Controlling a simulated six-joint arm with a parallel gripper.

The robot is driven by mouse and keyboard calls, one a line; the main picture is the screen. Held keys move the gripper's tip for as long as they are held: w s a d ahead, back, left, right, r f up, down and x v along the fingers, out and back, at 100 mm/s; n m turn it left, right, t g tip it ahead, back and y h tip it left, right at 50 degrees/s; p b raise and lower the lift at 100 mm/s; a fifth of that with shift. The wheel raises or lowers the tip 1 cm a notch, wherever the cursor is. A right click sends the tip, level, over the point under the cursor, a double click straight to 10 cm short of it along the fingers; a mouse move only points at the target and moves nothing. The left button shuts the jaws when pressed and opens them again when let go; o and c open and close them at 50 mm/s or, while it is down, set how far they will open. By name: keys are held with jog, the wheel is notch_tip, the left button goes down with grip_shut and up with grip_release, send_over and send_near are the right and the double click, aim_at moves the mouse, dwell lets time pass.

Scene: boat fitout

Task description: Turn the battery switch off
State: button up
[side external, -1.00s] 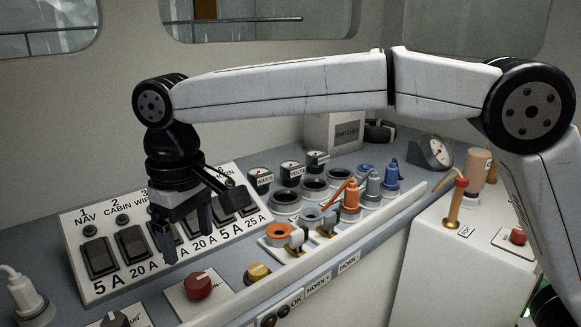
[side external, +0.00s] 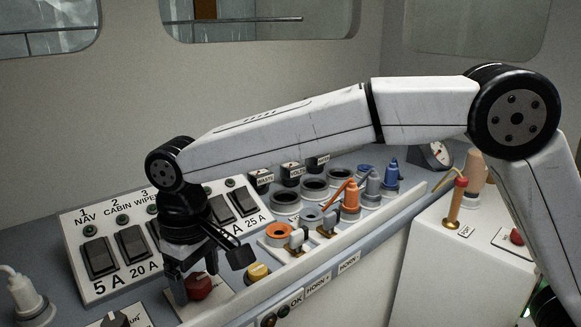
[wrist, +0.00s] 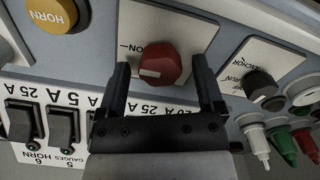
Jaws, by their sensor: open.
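The battery switch looks to be the red knob (side external: 199,286) on a pale square plate, low in the side external view. In the wrist view the red knob (wrist: 160,64) has a white mark on its left side, and part of a label reading "ON" shows to its left. My gripper (side external: 207,280) is above and around the knob in the side view. In the wrist view my gripper (wrist: 163,88) is open, with one finger on each side of the knob and a gap to each. I cannot tell whether the fingertips reach down to its level.
A yellow horn button (side external: 257,273) sits right of the knob. A black rotary knob (wrist: 260,84) on an anchor plate is on the other side. The breaker panel (side external: 75,232) with black rockers stands behind. Plugs and sockets (side external: 351,197) are further right.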

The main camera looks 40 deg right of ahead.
grip_shut()
jog(key=shift+n, duration=0.3)
jog(key=n, duration=0.8)
jog(key=shift+n, duration=0.4)
jog(key=n, duration=0.4)
jog(key=shift+r, duration=0.1)
jog(key=shift+n, duration=2.2)
